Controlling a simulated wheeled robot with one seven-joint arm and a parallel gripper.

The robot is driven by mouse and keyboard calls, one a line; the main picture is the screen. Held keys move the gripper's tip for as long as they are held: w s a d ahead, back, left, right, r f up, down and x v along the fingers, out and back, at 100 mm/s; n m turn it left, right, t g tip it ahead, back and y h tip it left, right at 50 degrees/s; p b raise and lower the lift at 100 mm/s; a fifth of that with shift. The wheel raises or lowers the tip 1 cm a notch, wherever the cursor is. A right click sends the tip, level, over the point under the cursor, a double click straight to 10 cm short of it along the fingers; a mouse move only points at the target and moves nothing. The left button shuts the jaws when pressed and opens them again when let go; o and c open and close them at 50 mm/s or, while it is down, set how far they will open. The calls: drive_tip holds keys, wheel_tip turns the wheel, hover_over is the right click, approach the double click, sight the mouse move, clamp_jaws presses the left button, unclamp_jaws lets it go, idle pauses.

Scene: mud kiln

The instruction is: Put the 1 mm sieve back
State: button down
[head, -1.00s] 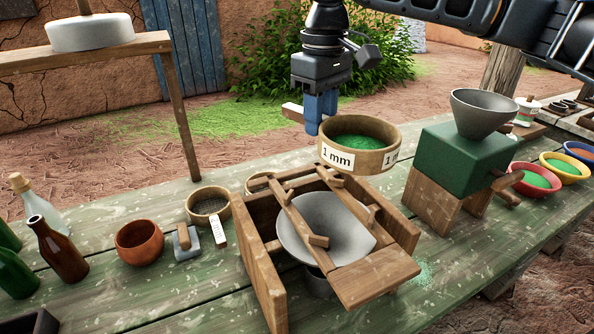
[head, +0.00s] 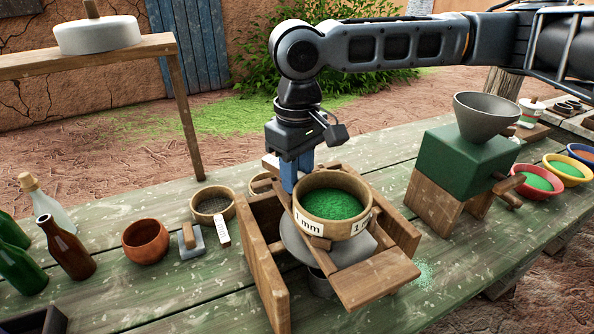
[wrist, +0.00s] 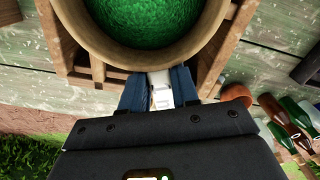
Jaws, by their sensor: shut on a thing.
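The 1 mm sieve (head: 308,228) is a round wooden ring labelled "1 mm", with green powder (head: 332,204) inside. It is upright, over the wooden frame (head: 265,258) that holds a grey bowl (head: 300,245). My gripper (head: 293,178) is at the sieve's back left side, shut on its handle, which is mostly hidden by the fingers in the head view. In the wrist view the blue fingers (wrist: 160,92) clasp a pale piece beside the sieve's rim (wrist: 150,57). I cannot tell whether the sieve touches the frame's rails.
A green mill (head: 462,160) with a grey funnel stands to the right. To the left are a dark-filled sieve (head: 226,208), a clay pot (head: 145,250) and several bottles (head: 64,255). Bowls of coloured powder (head: 537,190) stand at the far right.

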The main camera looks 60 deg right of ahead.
drive_tip(key=shift+f, duration=0.65)
drive_tip(key=c, duration=0.8)
unclamp_jaws()
drive_tip(key=shift+c, duration=0.2)
wheel_tip(320, 180, up, 13)
drive_tip(key=shift+r, duration=0.2)
